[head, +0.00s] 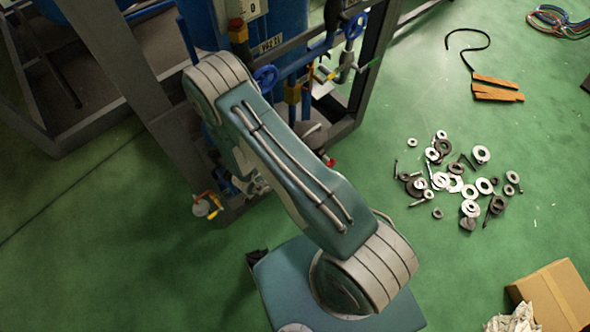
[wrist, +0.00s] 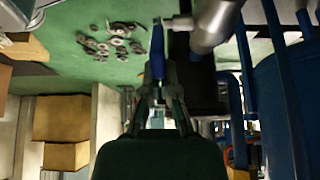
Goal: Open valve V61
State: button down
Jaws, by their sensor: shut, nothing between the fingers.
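In the wrist view my gripper (wrist: 157,72) points up the picture, with its fingers close together and nothing held. A blue lever-like handle (wrist: 157,42) lies just past the fingertips, beside a grey metal pipe (wrist: 212,22). I cannot tell whether the fingers touch it. In the head view my arm hides my gripper. Blue handwheels (head: 265,77) and (head: 355,25) show on the rig's pipes. I cannot tell which valve is V61; the small labels (head: 270,44) are too blurred to read surely.
The rig's dark frame (head: 368,80) and blue vessels (wrist: 285,95) crowd the working area. Another small valve (head: 207,205) sits low by the frame. Loose washers and bolts (head: 470,190) are scattered on the green floor. A cardboard box (head: 555,295) stands at lower right.

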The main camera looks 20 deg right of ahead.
jog(key=s+a+f+t+h, duration=0.1)
jog(key=a+f+t+h, duration=0.1)
jog(key=a+f+h, duration=0.3)
jog(key=shift+s+f+h, duration=0.35)
jog(key=shift+h, duration=1.05)
jog(key=shift+a+f, duration=0.1)
